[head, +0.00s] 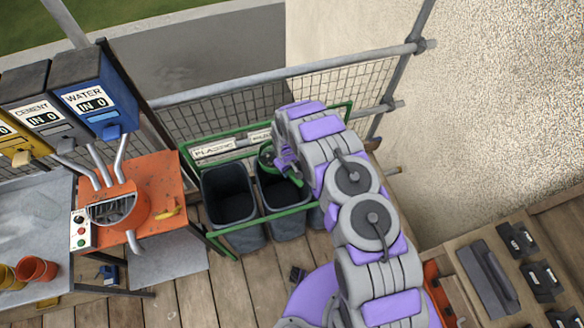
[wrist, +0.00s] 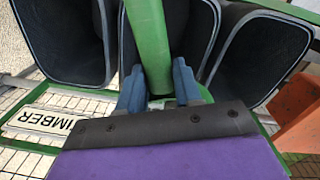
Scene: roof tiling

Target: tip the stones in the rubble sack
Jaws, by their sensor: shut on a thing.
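My gripper (head: 284,166) is over the middle of a row of dark open sacks in a green frame (head: 268,218). In the wrist view its blue fingers (wrist: 158,88) are shut on a green bar-like thing (wrist: 149,42). It runs up the picture across the sacks; I cannot tell what its far end is. The left sack (head: 229,196) and middle sack (head: 282,190) look empty where they show. No rubble label or stones are readable.
Labels on the frame include PLASTIC (head: 213,148) and one ending in "IMBER" (wrist: 52,122). An orange mixer stand (head: 150,190) with cement and water dispensers stands left. Mesh fencing (head: 235,110) is behind the sacks. A wooden tray of dark parts (head: 510,265) lies right.

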